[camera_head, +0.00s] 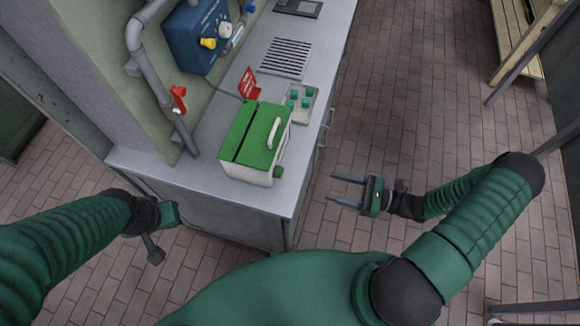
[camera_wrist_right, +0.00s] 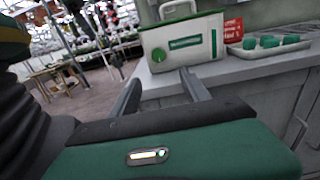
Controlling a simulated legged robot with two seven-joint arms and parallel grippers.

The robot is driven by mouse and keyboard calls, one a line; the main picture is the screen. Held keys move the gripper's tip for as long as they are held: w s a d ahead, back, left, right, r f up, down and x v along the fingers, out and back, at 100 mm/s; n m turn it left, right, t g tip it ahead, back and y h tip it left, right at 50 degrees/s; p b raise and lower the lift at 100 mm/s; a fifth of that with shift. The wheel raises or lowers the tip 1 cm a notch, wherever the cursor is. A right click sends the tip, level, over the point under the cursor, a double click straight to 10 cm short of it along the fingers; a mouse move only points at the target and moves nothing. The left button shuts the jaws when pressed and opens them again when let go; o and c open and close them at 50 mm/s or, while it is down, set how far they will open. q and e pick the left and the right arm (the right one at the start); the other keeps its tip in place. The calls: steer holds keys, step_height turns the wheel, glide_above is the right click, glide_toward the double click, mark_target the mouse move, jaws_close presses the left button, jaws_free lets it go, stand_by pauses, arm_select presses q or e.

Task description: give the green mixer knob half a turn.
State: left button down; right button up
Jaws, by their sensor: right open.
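A white box with a green lid (camera_head: 245,140) stands on the grey counter; its white front shows in the right wrist view (camera_wrist_right: 205,45). A round green knob (camera_head: 278,171) sits low on the side of this box; it also shows in the right wrist view (camera_wrist_right: 158,55) at the lower left of the front. My right gripper (camera_head: 333,188) is open and empty, its fingers pointing towards the box, apart from the knob; its fingertips show in the wrist view (camera_wrist_right: 160,80). My left gripper (camera_head: 158,222) is low at the counter's left end, its fingers unclear.
A tray (camera_head: 309,98) with several green pieces and a red sign (camera_head: 249,84) are beside the box. A blue panel (camera_head: 190,40) with a yellow knob and a pipe with a red handle (camera_head: 178,98) are on the wall.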

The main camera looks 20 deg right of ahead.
steer(key=p, duration=0.1)
glide_toward(282, 173)
steer(key=x, duration=0.2)
steer(key=p+x, duration=0.1)
steer(key=x, duration=0.1)
steer(key=p+x, duration=0.1)
steer(key=x, duration=0.2)
steer(key=shift+w+f, duration=0.1)
steer(key=shift+f, duration=0.25)
steer(key=shift+w+a, duration=0.35)
steer(key=shift+a, duration=0.05)
arm_select(q)
steer(key=v, duration=0.3)
steer(key=shift+w+a+r, duration=0.2)
steer(key=shift+a+r, duration=0.05)
steer(key=shift+r, duration=0.05)
arm_select(e)
steer(key=shift+f, duration=0.1)
arm_select(q)
steer(key=shift+a, duration=0.1)
arm_select(e)
steer(key=shift+a, duration=0.15)
steer(key=shift+w+a, duration=0.1)
steer(key=c, duration=0.4)
jaws_close()
arm_select(q)
steer(key=shift+w+a+f, duration=0.1)
steer(key=shift+a+f, duration=0.05)
steer(key=shift+a, duration=0.05)
